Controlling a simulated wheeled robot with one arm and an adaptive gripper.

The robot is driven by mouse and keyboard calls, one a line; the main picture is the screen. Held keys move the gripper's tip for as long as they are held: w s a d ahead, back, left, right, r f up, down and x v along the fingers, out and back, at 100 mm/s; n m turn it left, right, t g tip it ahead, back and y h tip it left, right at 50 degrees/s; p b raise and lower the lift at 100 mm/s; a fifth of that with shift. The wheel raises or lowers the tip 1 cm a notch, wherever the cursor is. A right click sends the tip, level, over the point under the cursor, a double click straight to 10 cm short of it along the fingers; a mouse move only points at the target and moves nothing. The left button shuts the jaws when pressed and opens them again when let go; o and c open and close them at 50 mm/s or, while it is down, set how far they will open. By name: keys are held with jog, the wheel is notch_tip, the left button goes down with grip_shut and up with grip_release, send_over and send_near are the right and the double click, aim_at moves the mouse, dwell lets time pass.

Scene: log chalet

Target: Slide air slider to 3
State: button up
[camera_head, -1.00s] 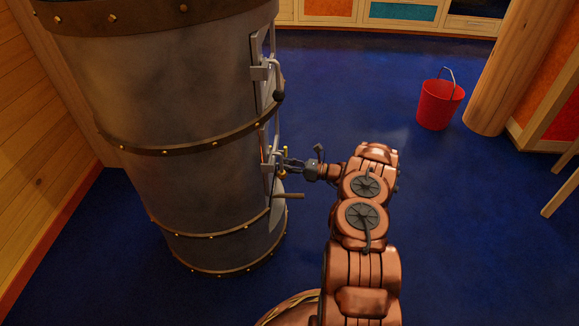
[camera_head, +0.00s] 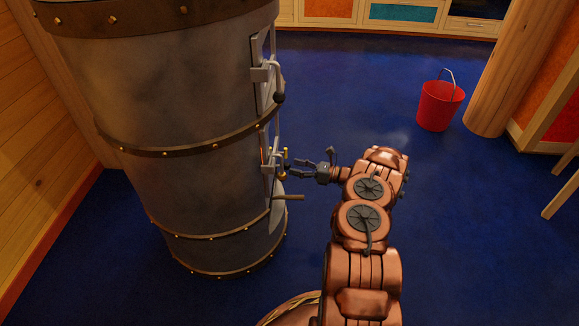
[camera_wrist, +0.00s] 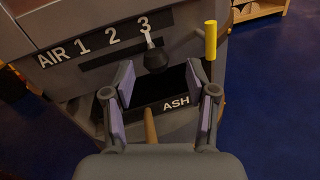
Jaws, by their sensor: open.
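The air slider (camera_wrist: 155,58), a dark round knob on a light lever, shows in the wrist view at the right end of its slot, with its lever under the number 3 on the AIR scale (camera_wrist: 105,38). The slider is on the front of a grey riveted metal stove (camera_head: 185,110), which is seen side-on in the head view. My gripper (camera_wrist: 160,88) is open and empty, its fingers apart with the knob beyond and between them. In the head view my gripper (camera_head: 290,172) stands a little right of the stove front, apart from it.
A yellow-tipped handle (camera_wrist: 210,40) stands just right of the slider. Below are a dark panel marked ASH (camera_wrist: 175,103) and a wooden handle (camera_wrist: 150,125). A red bucket (camera_head: 440,105) stands on the clear blue floor.

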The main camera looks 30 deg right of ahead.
jog(key=v, duration=0.7)
jog(key=shift+s+d, duration=0.25)
jog(key=shift+d, duration=0.05)
